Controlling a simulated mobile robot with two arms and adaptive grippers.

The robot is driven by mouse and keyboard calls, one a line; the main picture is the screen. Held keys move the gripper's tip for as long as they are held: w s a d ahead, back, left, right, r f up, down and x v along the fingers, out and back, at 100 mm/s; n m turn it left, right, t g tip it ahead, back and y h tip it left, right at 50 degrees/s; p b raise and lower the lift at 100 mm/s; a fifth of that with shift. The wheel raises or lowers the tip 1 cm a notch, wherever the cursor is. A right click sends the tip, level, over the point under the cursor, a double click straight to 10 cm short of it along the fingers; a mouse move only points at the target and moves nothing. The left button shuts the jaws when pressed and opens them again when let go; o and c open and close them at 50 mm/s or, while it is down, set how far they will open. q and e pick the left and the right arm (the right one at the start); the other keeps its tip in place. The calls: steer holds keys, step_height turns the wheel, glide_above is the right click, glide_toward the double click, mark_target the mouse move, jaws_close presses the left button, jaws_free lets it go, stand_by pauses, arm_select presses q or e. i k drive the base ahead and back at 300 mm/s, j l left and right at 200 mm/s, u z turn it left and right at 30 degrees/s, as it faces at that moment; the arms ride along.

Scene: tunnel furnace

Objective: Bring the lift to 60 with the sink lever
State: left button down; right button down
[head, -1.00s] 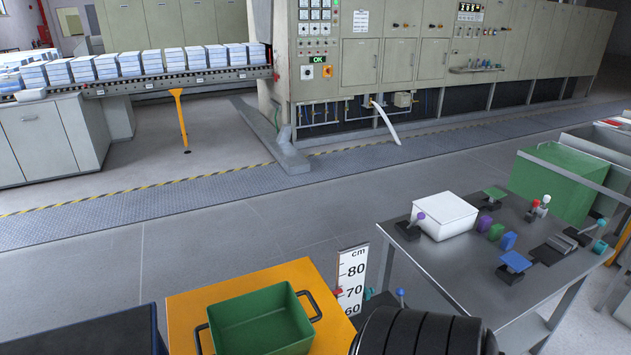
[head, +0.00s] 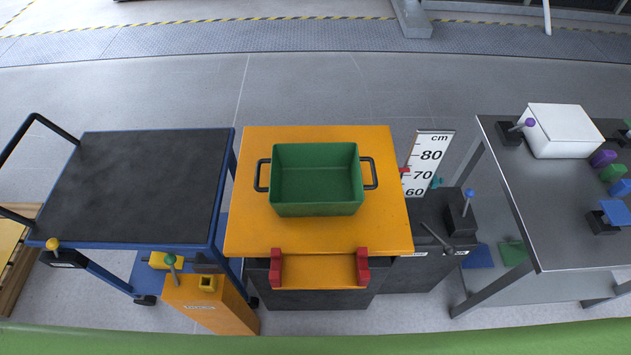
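The lift's orange platform (head: 300,238) stands in the middle of the head view and carries a green tub (head: 318,209) with dark handles. A white scale (head: 433,147) marked in cm stands at its right edge. The red pointer (head: 405,170) is about level with 70 or slightly above. Right of the lift, a lever with a blue knob (head: 469,193) stands on a dark block. A teal knob (head: 437,182) shows beside the scale, partly hidden. No readable label shows which is the sink lever. Neither of my grippers is in view.
A blue-framed cart (head: 150,185) stands left of the lift, with a yellow-knobbed lever (head: 53,244) at its corner. An orange post (head: 208,303) stands in front. A metal table (head: 560,235) with a white box (head: 563,130) is at right. Open floor lies behind.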

mark_target(469, 192)
steer(key=z, duration=1.25)
steer(key=l+u, duration=0.15)
steer(key=u, duration=0.2)
steer(key=i+l+u, duration=0.1)
steer(key=u, duration=0.25)
steer(key=l+u, duration=0.4)
steer(key=j, duration=0.1)
